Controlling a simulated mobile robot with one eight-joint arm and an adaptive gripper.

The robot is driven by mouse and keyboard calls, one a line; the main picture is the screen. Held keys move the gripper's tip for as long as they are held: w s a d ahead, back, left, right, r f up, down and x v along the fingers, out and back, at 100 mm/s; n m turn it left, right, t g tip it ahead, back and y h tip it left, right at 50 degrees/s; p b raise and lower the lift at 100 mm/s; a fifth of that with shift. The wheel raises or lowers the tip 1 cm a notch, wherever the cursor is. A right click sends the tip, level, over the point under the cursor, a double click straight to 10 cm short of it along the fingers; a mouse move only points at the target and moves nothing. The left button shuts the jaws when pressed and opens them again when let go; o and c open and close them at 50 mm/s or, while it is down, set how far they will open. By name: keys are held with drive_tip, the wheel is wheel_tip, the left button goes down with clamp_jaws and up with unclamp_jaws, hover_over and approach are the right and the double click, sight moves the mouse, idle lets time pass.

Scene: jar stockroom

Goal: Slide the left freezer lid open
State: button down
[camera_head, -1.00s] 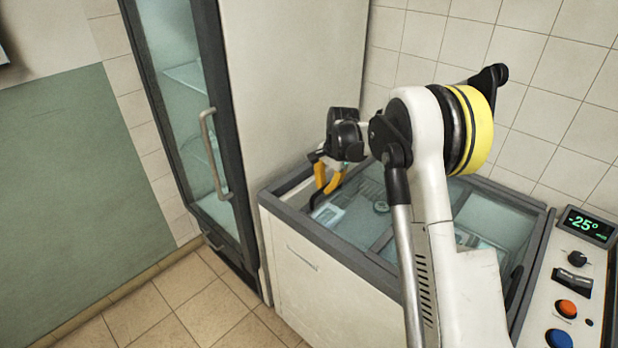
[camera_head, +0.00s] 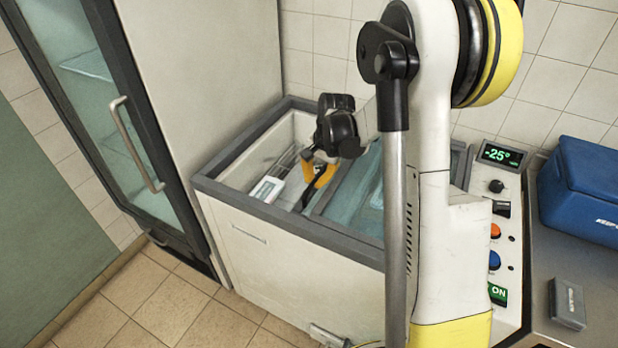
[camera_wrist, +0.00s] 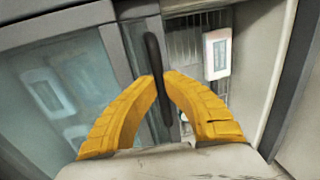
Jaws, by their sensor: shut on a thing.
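The chest freezer (camera_head: 300,232) stands against the tiled wall, and its left part is uncovered. The left lid (camera_head: 345,195), a glass pane in a grey frame, lies toward the right, partly hidden behind my arm. My gripper (camera_head: 318,190) is over the freezer at the lid's left edge. In the wrist view my yellow fingers (camera_wrist: 162,80) are shut on the dark lid handle (camera_wrist: 157,75), which runs along the lid's grey frame. The lid's glass (camera_wrist: 70,85) fills the left of that view. The open gap shows right of the handle.
Inside the gap are a white box with a display (camera_head: 267,188) and a wire rack (camera_wrist: 184,45). A tall glass-door cabinet (camera_head: 100,110) stands left. A control panel (camera_head: 500,210), blue cooler (camera_head: 585,190) and grey box (camera_head: 567,303) are right. Floor is clear at front left.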

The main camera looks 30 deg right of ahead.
drive_tip(key=c, duration=1.4)
unclamp_jaws()
drive_tip(key=r, duration=0.4)
drive_tip(key=s+r, duration=0.1)
drive_tip(key=r, duration=0.3)
drive_tip(key=s+d+r, duration=0.1)
drive_tip(key=r, duration=0.2)
drive_tip(key=shift+d+r, duration=0.1)
drive_tip(key=shift+r, duration=0.3)
